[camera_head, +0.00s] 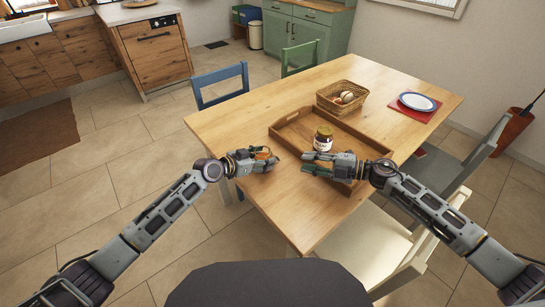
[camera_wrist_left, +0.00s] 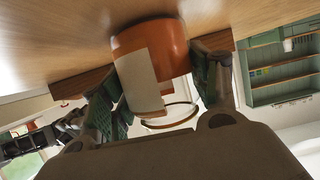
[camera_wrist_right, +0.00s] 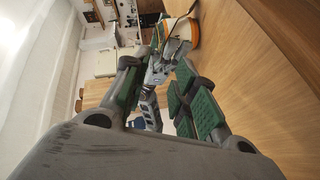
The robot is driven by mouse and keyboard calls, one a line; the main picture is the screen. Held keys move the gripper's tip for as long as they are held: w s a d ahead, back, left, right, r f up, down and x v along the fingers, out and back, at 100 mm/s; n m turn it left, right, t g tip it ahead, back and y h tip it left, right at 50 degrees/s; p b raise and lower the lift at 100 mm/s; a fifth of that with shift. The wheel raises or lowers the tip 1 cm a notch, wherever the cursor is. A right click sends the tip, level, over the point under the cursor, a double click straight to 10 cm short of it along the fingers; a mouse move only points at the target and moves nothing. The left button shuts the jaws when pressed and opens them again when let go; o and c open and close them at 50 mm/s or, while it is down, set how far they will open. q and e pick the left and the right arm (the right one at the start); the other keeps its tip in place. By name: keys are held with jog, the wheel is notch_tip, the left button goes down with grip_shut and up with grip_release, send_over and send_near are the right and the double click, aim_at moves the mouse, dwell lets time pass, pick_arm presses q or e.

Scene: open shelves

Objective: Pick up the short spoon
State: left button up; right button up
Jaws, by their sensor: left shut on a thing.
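I cannot make out a short spoon in any view. My left gripper (camera_head: 268,158) is shut on an orange and white cup (camera_wrist_left: 152,62), over the table's near left edge area. The cup also shows in the right wrist view (camera_wrist_right: 184,36), and a thin ring shows at its end in the left wrist view. My right gripper (camera_head: 310,163) is open and empty, low over the near side of the wooden tray (camera_head: 284,121). In the right wrist view its green-padded fingers (camera_wrist_right: 160,95) stand apart.
A dark jar with a pale label (camera_head: 323,139) stands in the tray, just beyond my right gripper. A wicker basket (camera_head: 327,100) with egg-like things and a blue-rimmed plate (camera_head: 417,101) on a red mat lie farther back. The wooden table (camera_head: 225,122) is bare at left. Chairs surround it.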

jog(key=shift+s+d+f+m+t, duration=0.25)
jog(key=shift+s+d+t, duration=0.25)
jog(key=shift+s+d, duration=0.3)
jog(key=shift+w, duration=0.1)
jog(key=shift+x, duration=3.3)
jog(key=shift+x, duration=2.6)
jog(key=shift+f, duration=0.1)
grip_shut()
